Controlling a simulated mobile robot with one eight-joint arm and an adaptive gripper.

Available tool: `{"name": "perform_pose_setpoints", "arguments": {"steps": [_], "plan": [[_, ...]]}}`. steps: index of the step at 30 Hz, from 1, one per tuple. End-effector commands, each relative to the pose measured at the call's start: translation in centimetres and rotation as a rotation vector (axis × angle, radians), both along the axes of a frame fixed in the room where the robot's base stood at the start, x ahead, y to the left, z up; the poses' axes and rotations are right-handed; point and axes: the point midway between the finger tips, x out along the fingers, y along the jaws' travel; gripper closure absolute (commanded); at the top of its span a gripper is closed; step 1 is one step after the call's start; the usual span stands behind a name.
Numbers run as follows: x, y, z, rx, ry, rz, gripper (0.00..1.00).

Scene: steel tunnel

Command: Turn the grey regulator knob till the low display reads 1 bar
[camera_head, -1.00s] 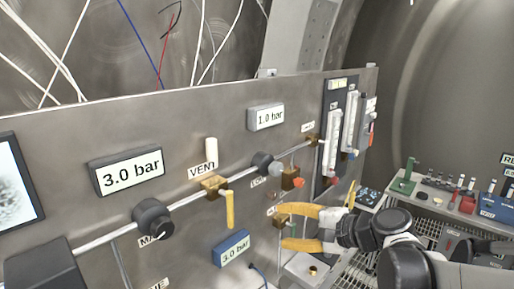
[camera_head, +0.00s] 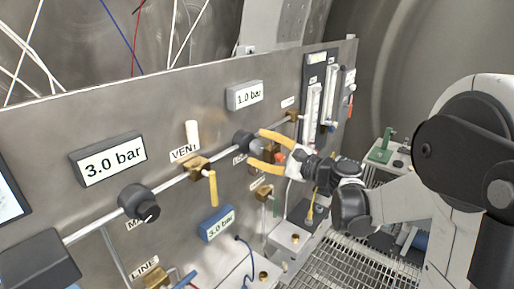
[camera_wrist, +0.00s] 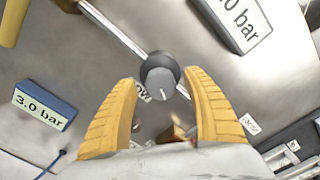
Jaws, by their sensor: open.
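The grey regulator knob (camera_wrist: 160,82) has a pale pointer line on its face and a dark collar on a silver pipe. In the head view the knob (camera_head: 243,140) is partly hidden behind my gripper. My gripper (camera_head: 257,149) is open, its two yellow fingers facing the knob. In the wrist view the fingertips stand on either side of the knob with gaps; I cannot tell how deep they reach around it. The low display (camera_head: 245,96) above the knob reads 1.0 bar. In the wrist view this display (camera_wrist: 238,22) is cut off, showing ".0 bar".
A large display (camera_head: 108,160) reads 3.0 bar above a black knob (camera_head: 139,203). A blue display (camera_head: 216,223) also reads 3.0 bar. A yellow-handled vent valve (camera_head: 211,185) hangs left of my gripper.

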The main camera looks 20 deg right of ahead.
Motion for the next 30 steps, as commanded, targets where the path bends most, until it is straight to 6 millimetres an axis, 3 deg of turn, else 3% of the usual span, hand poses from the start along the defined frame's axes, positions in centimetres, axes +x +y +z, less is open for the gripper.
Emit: {"name": "perform_pose_setpoints", "arguments": {"steps": [11,16,17,29,30], "plan": [[0.65,0.52,0.0,-0.001,0.0,-0.001,0.41],[0.65,0.51,0.01,-0.001,0.0,-0.001,0.89],[0.65,0.51,0.01,-0.001,0.0,-0.001,0.94],[0.63,0.51,-0.01,-0.036,-0.026,0.0,0.95],[0.63,0.51,-0.01,-0.036,-0.026,0.0,0.59]]}}
